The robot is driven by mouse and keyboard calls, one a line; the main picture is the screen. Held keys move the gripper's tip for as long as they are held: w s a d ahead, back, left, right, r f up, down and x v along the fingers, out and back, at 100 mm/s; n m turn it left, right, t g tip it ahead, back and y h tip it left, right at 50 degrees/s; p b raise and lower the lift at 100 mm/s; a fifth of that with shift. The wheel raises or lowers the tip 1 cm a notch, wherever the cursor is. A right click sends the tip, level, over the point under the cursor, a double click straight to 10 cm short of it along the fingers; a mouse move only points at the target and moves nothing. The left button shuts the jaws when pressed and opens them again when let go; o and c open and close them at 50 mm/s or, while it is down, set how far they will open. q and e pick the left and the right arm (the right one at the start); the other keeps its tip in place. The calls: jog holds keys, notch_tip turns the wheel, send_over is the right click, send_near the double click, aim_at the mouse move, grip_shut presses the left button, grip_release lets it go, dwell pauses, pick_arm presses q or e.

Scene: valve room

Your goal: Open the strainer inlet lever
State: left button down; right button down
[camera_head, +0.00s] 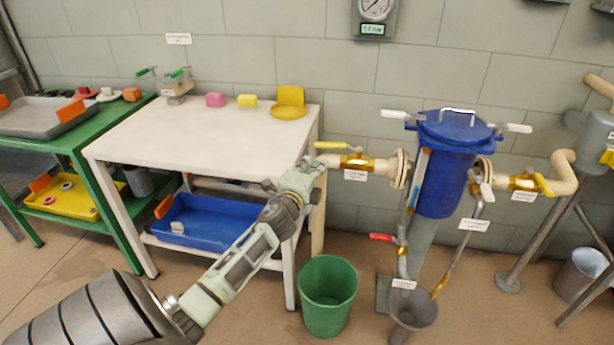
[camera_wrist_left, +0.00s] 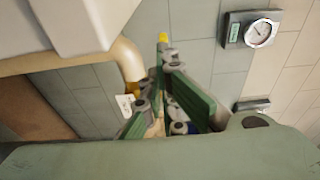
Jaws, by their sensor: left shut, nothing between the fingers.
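The blue strainer (camera_head: 445,165) stands against the wall. On the pipe at its left is a brass valve (camera_head: 357,162) with a yellow lever (camera_head: 335,146) and a white tag whose print is too small to read. I take this as the inlet lever; its handle extends left from the valve. My left gripper (camera_head: 318,165) is just below and left of the handle's end; contact cannot be told. In the left wrist view, the green-padded fingers (camera_wrist_left: 165,95) are shut and empty, partly hiding the strainer behind. My right gripper is not in view.
A second yellow lever (camera_head: 543,184) is on the strainer's right pipe. A red-handled drain valve (camera_head: 382,237) sits above a funnel (camera_head: 413,312). A white table (camera_head: 200,140) stands at left. A green bucket (camera_head: 328,295) is on the floor below my gripper.

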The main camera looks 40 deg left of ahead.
pick_arm(q)
jog(key=v, duration=0.6)
jog(key=shift+s, duration=0.25)
jog(key=shift+d, duration=0.1)
